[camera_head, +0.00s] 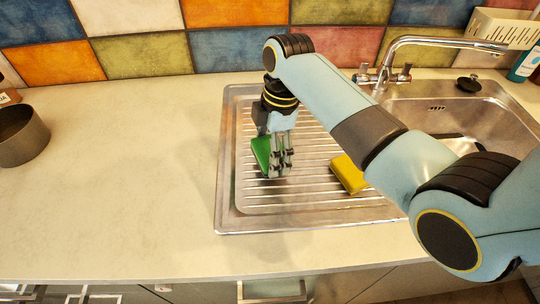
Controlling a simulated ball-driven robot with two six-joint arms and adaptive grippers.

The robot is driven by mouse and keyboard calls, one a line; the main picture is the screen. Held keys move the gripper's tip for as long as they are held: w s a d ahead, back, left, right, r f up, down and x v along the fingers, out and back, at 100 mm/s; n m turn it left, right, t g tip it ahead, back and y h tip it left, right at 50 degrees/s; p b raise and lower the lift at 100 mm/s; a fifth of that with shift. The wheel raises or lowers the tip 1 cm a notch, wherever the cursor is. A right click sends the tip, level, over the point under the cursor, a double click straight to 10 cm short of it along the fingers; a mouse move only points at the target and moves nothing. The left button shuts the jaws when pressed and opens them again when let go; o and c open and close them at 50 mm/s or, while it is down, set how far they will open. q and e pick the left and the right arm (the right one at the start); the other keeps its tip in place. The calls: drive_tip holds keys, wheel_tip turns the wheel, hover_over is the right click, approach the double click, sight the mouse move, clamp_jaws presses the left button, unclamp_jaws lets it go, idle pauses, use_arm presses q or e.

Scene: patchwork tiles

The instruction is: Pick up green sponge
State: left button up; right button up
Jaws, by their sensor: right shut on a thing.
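The green sponge (261,153) is over the ribbed metal drainboard (232,205), left of the sink. My right gripper (281,170) points down and is shut on the green sponge, with its fingers covering the sponge's right part. I cannot tell whether the sponge still touches the drainboard. My left gripper is not in view.
A yellow sponge (347,174) lies on the drainboard to the right, partly near my right arm. A chrome faucet (387,62) and the sink basin (478,112) are at the right. A dark pot (22,136) stands at the far left. The counter (120,180) between is clear.

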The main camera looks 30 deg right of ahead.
drive_tip(key=s+d+r+b, duration=0.1)
drive_tip(key=s+d+r, duration=0.4)
drive_tip(key=d+r, duration=0.3)
drive_tip(key=shift+s+d+r, duration=0.15)
drive_tip(key=shift+s+d, duration=0.25)
drive_tip(key=shift+d, duration=0.7)
drive_tip(key=shift+o, duration=0.3)
